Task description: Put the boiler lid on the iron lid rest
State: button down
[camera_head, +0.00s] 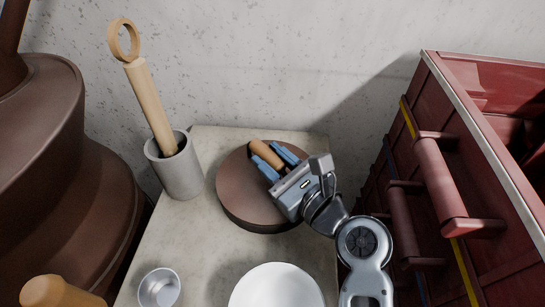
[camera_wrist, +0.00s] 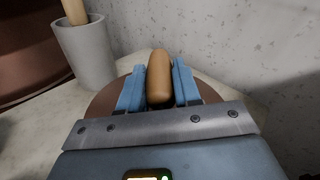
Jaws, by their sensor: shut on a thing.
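The boiler lid (camera_head: 243,194) is a thick, round brown disc with a wooden handle (camera_head: 264,152) on top. It is over the back part of the pale counter, and its rim also shows in the wrist view (camera_wrist: 103,102). My gripper (camera_head: 276,161) has its blue fingers closed on the handle, one on each side; the wrist view shows the handle (camera_wrist: 159,80) between them. I cannot make out the iron lid rest; whatever is under the lid is hidden. I cannot tell whether the lid touches anything below it.
A grey crock (camera_head: 177,170) with a wooden tool stands left of the lid. A metal cup (camera_head: 160,288) and a white bowl (camera_head: 277,288) are at the front. A large brown vessel (camera_head: 60,130) is left; a red cabinet (camera_head: 440,170) is right. The wall is close behind.

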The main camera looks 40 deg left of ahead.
jog(key=shift+f, duration=0.25)
dwell(0.3)
jog(key=c, duration=0.7)
grip_release()
jog(key=shift+f, duration=0.15)
